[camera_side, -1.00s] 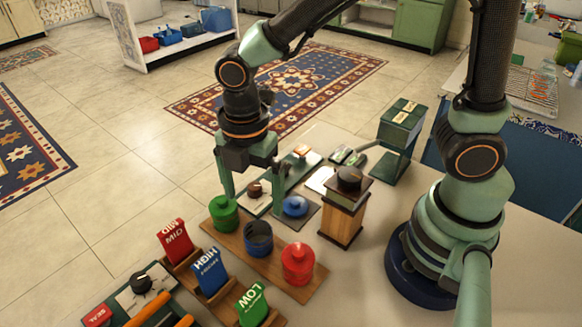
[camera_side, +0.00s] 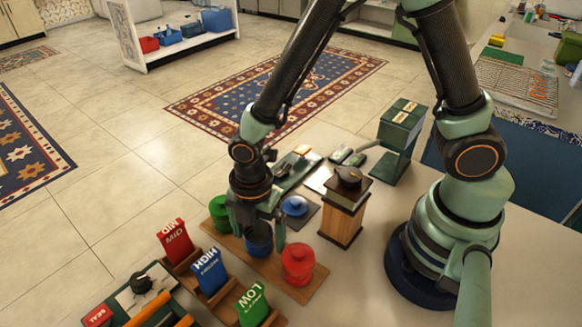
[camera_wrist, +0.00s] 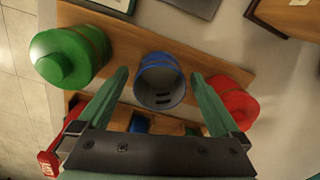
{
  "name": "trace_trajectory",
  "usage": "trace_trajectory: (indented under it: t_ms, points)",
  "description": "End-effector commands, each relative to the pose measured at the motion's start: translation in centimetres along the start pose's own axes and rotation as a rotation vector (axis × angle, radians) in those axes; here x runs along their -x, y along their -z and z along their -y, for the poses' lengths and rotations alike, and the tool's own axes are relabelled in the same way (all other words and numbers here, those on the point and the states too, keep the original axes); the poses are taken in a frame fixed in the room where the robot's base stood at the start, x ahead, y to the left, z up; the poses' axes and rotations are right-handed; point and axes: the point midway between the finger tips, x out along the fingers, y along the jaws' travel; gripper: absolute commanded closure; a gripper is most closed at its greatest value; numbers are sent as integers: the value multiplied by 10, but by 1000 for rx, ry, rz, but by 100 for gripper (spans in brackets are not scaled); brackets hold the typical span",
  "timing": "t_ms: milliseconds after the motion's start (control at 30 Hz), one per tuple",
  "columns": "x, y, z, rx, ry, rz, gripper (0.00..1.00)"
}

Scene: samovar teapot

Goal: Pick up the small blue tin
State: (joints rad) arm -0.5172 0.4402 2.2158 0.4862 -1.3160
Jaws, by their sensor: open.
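The small blue tin (camera_side: 259,247) stands upright on the wooden board (camera_side: 280,282), between a green tin (camera_side: 217,208) and a red tin (camera_side: 298,264). In the wrist view the blue tin (camera_wrist: 160,82) has an open top, with dark slots visible inside. My gripper (camera_side: 257,238) is low over the board and points down, with its fingers on either side of the blue tin. In the wrist view the open fingers (camera_wrist: 159,73) flank the tin, with a visible gap on each side. The gripper partly hides the tin in the side view.
A blue knobbed lid (camera_side: 295,205) lies on a dark mat behind the board. A wooden box with a dark knob (camera_side: 345,205) stands to the right. Red MID (camera_side: 175,240), blue HIGH (camera_side: 210,271) and green LOW (camera_side: 252,304) signs stand in front.

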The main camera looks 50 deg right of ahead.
Motion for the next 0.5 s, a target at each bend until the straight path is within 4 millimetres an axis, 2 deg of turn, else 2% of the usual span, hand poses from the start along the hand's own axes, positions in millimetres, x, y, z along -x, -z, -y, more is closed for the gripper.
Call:
trace_trajectory:
  t_ms: [300, 367, 500]
  points:
    - [-5, 0, 0, 0, -1, 0, 0]
    - [-5, 0, 0, 0, -1, 0, 19]
    - [-5, 0, 0, 0, -1, 0, 73]
